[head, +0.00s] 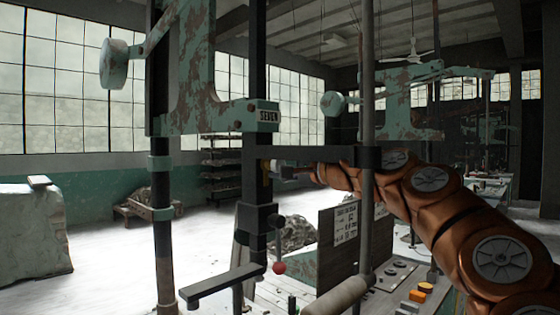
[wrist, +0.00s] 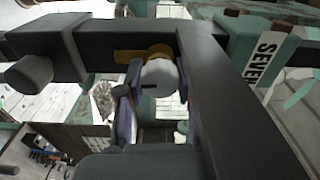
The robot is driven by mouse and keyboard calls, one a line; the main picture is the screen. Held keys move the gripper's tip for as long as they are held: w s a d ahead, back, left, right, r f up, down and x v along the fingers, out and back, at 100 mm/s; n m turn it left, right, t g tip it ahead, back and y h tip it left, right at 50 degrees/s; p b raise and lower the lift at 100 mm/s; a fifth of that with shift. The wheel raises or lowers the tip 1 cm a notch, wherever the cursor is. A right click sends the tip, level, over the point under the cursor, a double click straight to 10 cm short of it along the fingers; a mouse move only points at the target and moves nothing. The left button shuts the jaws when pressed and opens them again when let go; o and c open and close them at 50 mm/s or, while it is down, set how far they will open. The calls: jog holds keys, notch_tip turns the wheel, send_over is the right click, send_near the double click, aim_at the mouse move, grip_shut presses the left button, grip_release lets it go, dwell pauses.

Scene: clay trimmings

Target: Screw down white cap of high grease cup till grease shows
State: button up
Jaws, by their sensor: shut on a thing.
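The white cap (wrist: 160,78) of the grease cup sits between my gripper's fingers (wrist: 156,94) in the wrist view, with a dark mark on its face. My gripper is shut on it, one finger on each side. An amber-brown ring (wrist: 160,51) shows just behind the cap; I cannot tell whether it is brass or grease.
A dark crossbar (head: 315,154) runs right from the post to a vertical rod (head: 367,220), close to my arm. A crank with a red knob (head: 279,267) hangs below. Open floor lies left.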

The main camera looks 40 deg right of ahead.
jog(key=shift+m+p, duration=1.05)
jog(key=shift+m, duration=0.85)
jog(key=o, duration=1.2)
jog(key=shift+s, duration=0.15)
jog(key=s, duration=0.4)
jog(key=s+d, duration=0.1)
jog(key=s, duration=0.6)
jog(key=shift+s+d, duration=0.35)
jog(key=shift+w+f, duration=0.1)
